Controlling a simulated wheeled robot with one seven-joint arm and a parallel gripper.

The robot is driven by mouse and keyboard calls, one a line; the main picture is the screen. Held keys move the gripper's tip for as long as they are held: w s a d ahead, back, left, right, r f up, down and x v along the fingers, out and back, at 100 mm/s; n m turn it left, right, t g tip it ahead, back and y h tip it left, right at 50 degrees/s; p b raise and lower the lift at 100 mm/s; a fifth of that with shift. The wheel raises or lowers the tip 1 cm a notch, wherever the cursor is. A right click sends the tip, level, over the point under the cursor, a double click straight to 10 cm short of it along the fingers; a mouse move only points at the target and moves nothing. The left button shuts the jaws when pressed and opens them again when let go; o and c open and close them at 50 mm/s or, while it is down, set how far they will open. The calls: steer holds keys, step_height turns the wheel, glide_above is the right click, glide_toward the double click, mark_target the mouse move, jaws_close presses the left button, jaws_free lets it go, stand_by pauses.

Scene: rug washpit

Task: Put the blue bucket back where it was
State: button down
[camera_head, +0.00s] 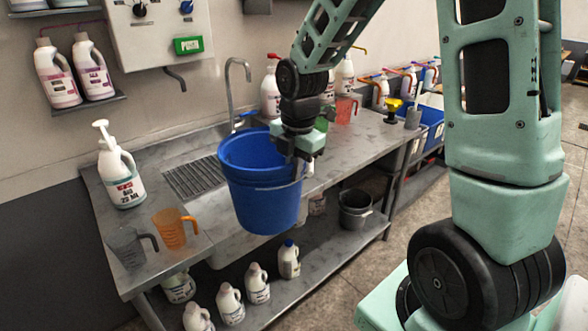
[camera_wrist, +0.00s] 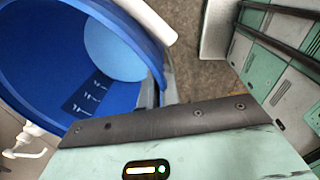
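The blue bucket (camera_head: 262,190) hangs upright in front of the steel sink bench in the head view, its base clear of any surface I can see. My gripper (camera_head: 300,165) is at the right side of its rim and appears shut on it; the fingertips are partly hidden. In the wrist view the bucket (camera_wrist: 60,50) fills the upper left, with its inside and pale scale marks showing. A white handle grip (camera_wrist: 148,20) lies by its rim. A dark finger of my gripper crosses in front of the bucket's wall.
The steel bench (camera_head: 350,150) has a drainer (camera_head: 195,178), a tap (camera_head: 238,85), a white pump bottle (camera_head: 120,170), a grey jug (camera_head: 128,245) and an orange jug (camera_head: 173,228). Several bottles and a grey bucket (camera_head: 355,210) stand on the lower shelf. Blue crates (camera_head: 432,135) stand beyond the bench.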

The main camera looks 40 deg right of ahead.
steer(key=shift+a+f+m, duration=0.15)
steer(key=shift+f+m, duration=0.15)
steer(key=shift+f, duration=0.05)
steer(key=shift+a+f+m, duration=0.2)
steer(key=shift+f+m, duration=0.9)
steer(key=shift+f, duration=0.05)
steer(key=a+f+m+g+h, duration=0.1)
steer(key=a+f+m, duration=0.2)
steer(key=f+m, duration=1.4)
steer(key=shift+a+f, duration=0.2)
steer(key=shift+f, duration=0.65)
